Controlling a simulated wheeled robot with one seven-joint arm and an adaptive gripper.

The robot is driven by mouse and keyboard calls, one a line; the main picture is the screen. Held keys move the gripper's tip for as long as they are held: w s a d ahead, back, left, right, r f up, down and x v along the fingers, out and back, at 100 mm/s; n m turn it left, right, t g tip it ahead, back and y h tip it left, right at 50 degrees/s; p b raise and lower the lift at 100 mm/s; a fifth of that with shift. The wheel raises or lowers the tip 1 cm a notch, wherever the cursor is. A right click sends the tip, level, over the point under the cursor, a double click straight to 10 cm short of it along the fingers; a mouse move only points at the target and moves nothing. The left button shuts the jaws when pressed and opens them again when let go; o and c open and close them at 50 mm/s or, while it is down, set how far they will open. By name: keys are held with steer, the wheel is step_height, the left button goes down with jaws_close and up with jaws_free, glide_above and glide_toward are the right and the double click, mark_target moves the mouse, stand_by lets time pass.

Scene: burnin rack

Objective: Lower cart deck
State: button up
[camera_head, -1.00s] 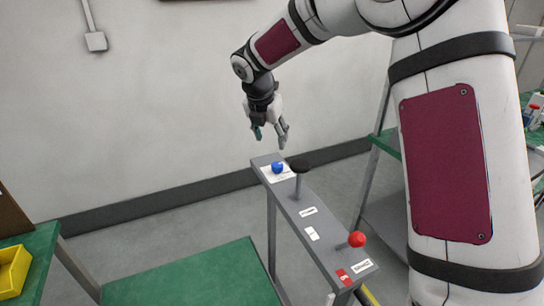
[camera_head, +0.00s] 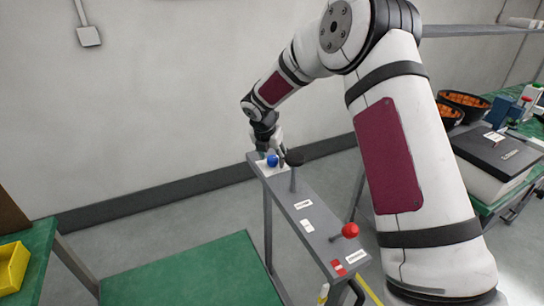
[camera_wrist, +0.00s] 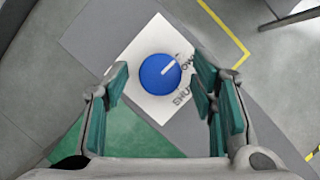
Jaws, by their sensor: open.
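The cart's grey control rail (camera_head: 315,222) carries a blue knob (camera_head: 272,160) at its far end, a black-topped lever (camera_head: 294,160) beside it and a red ball-ended lever (camera_head: 350,230) at its near end. My gripper (camera_head: 268,145) is above the blue knob. In the wrist view the blue knob (camera_wrist: 160,74) shows a white pointer line and sits on a white label reading partly "SHU". My gripper (camera_wrist: 163,100) is open, its green-padded fingers on either side of and above the knob, with no clear contact. The green cart deck (camera_head: 190,272) lies left of the rail.
A yellow bin (camera_head: 12,268) sits on a green bench at the left. A bench at the right holds a dark-topped box (camera_head: 497,150) and black bowls of orange items (camera_head: 464,100). The black-topped lever stands close to my gripper.

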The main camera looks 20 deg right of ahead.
steer(key=c, duration=1.1)
steer(key=shift+w+m+b, duration=0.1)
steer(key=shift+m+b, duration=0.2)
steer(key=shift+b, duration=0.1)
steer(key=m+b, duration=0.1)
steer(key=m, duration=0.1)
steer(key=m+g+h+b, duration=0.1)
steer(key=b, duration=0.1)
steer(key=shift+w+a+f+m, duration=0.15)
steer(key=shift+m, duration=0.25)
steer(key=m+g+h+b, duration=0.1)
steer(key=m+b, duration=0.2)
steer(key=m, duration=0.1)
steer(key=shift+g+b, duration=0.35)
steer(key=shift+g, duration=0.05)
steer(key=m+g+b, duration=0.1)
steer(key=m, duration=0.1)
steer(key=m+b, duration=0.1)
steer(key=m, duration=0.2)
steer(key=shift+w+g+b, duration=0.15)
steer(key=shift+g+b, duration=0.15)
steer(key=shift+g, duration=0.1)
steer(key=shift+m+g+y+b, duration=0.5)
steer(key=shift+m+g+b, duration=0.25)
steer(key=shift+m, duration=1.25)
